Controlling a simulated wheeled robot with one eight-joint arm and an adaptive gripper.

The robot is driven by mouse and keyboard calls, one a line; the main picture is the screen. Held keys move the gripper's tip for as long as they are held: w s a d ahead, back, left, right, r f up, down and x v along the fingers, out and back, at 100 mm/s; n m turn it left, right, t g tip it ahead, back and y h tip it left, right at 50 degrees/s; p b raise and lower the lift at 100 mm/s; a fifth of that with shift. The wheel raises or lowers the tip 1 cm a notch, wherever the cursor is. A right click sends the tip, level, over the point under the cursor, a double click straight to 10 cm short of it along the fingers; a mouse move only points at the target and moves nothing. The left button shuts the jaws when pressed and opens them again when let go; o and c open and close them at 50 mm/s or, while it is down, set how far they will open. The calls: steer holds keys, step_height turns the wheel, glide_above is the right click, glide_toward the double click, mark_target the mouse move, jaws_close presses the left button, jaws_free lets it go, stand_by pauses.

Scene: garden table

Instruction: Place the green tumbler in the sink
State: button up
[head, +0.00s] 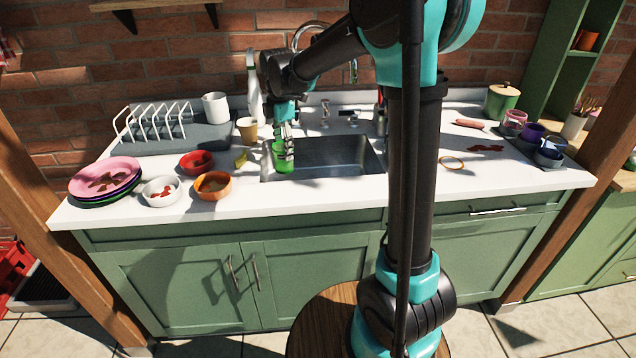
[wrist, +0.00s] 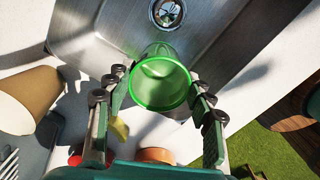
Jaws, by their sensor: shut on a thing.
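The green tumbler (head: 283,156) is translucent and upright at the left end of the steel sink (head: 345,150). My gripper (head: 283,140) comes down from above and is shut on it. In the wrist view the tumbler (wrist: 160,82) sits between the two fingers of my gripper (wrist: 158,95), its open rim toward the camera. The sink basin (wrist: 110,35) with its round drain lies beyond the tumbler. I cannot tell whether the tumbler's base touches the basin floor.
A tan cup (head: 247,130) stands left of the sink, with a yellow item (head: 241,159) near it. Red (head: 196,163), orange (head: 213,186) and white (head: 161,191) bowls stand further left. A faucet (head: 352,72) stands behind. The basin's right side is clear.

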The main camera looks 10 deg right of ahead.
steer(key=shift+w+f, duration=0.15)
steer(key=shift+f, duration=0.65)
steer(key=d+f, duration=0.2)
steer(key=d, duration=0.2)
steer(key=d+f, duration=0.3)
steer(key=d, duration=0.2)
steer(key=d+f, duration=0.3)
steer(key=d, duration=0.1)
steer(key=shift+d, duration=0.4)
steer(key=shift+d+f, duration=0.1)
steer(key=shift+f, duration=0.15)
steer(key=o, duration=1.1)
steer(key=shift+o, duration=0.2)
step_height(320, 180, up, 12)
steer(key=shift+r, duration=0.2)
